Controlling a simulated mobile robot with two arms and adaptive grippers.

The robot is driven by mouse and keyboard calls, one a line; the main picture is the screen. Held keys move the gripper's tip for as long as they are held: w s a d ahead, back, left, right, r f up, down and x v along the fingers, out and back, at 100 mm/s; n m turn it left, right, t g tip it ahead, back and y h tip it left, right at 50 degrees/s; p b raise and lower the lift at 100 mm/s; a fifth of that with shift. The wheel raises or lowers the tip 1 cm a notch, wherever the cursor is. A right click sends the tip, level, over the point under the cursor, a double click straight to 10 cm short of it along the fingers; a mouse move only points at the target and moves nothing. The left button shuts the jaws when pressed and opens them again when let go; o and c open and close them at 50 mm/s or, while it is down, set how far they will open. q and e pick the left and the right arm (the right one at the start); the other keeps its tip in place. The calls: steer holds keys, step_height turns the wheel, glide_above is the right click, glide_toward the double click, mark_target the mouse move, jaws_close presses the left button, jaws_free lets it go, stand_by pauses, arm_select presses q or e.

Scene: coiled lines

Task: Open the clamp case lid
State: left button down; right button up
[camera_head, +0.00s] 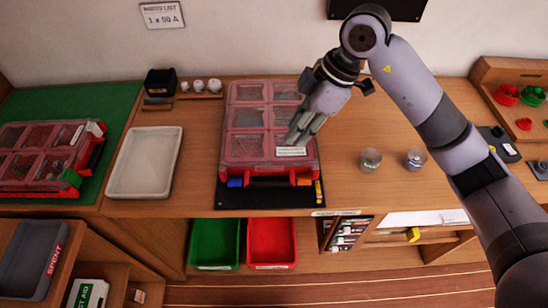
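A case with a clear, red-framed lid (242,148) lies on a dark mat (265,198) in the middle of the bench. The lid looks shut, and compartments show through it. A blue latch (235,182) and an orange-red latch (304,181) sit at the front corners, with a handle between them. A white label on the lid is too small to read. My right gripper (302,136) points down over the lid's right part, close to the label. I cannot tell whether it touches the lid or how far its fingers are apart. My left gripper is not in view.
A second red case (40,156) lies on a green mat at left. An empty white tray (146,160) stands between the cases. Two small jars (370,159) stand at right. Green (214,243) and red bins (271,243) sit below the bench's front edge.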

mark_target(270, 166)
steer(key=p+x, duration=0.2)
steer(key=x, duration=1)
steer(key=shift+a+f, duration=0.2)
steer(key=shift+f, duration=0.05)
steer(key=shift+c, duration=0.5)
jaws_close()
